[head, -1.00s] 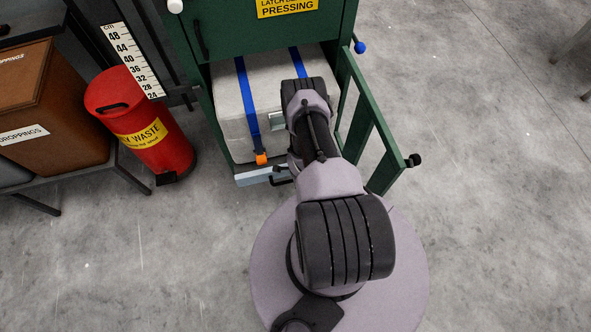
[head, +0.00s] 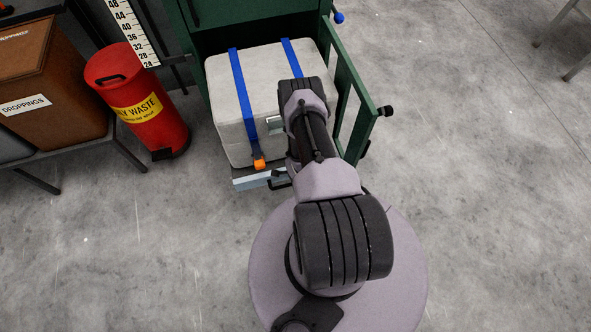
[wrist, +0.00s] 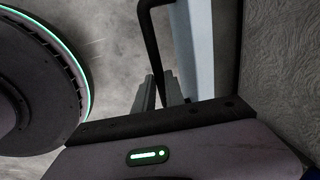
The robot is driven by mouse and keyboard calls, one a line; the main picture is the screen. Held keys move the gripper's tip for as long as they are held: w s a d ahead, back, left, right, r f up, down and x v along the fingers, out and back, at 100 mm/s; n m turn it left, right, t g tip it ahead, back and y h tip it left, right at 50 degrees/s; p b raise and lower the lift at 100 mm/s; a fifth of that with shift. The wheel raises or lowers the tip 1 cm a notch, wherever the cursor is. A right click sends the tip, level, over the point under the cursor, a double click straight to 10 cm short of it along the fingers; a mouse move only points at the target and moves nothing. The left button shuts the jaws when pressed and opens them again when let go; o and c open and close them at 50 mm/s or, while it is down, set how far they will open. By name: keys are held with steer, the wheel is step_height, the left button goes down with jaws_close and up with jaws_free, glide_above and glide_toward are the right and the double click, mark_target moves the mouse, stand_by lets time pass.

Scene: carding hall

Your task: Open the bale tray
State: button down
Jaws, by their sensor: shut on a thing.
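The bale tray (head: 248,182) is partly drawn out of the green press, low at its front. Its pale blue-grey front also shows in the wrist view (wrist: 195,45). A grey-white bale (head: 262,85) with two blue straps rests on it. My gripper (wrist: 162,92) is shut on the tray's black bar handle (wrist: 149,40) in the wrist view. In the head view my arm hides most of the gripper and part of the bale's right front.
The green press (head: 250,22) stands behind the tray, its barred green door (head: 358,118) swung open at right. A red waste bin (head: 137,100) and a brown droppings box (head: 40,95) stand left. Concrete floor is clear at right.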

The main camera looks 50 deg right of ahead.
steer(key=c, duration=1.4)
jaws_free()
steer(key=shift+r, duration=0.1)
step_height(320, 180, up, 17)
steer(key=s+a+p, duration=0.1)
steer(key=s+p, duration=0.2)
steer(key=p, duration=0.5)
steer(key=shift+a, duration=0.4)
